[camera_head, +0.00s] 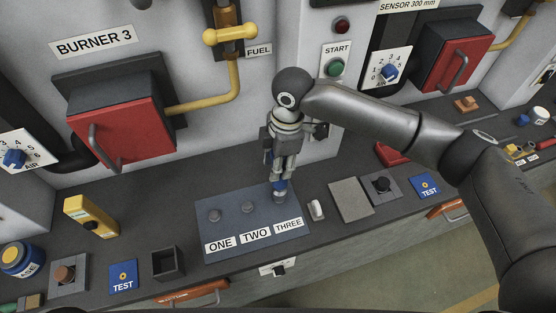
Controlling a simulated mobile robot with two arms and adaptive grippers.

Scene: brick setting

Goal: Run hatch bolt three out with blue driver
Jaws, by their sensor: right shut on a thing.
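The grey-blue hatch plate (230,231) lies on the bench with labels ONE, TWO and THREE along its front. Bolt one (214,216) and bolt two (248,207) show as dark round heads. My right gripper (281,173) points down above the THREE label and is shut on the blue driver (280,186), of which only a small blue part shows below the fingers. The driver stands about upright over bolt three (280,198); whether its tip is seated cannot be told. My left gripper is out of view.
A yellow tool (91,216), an open dark box (168,264) and a blue TEST card (123,276) lie left of the plate. A small white switch (316,210) and a grey square block (351,199) stand close on its right. Burner cabinets rise behind.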

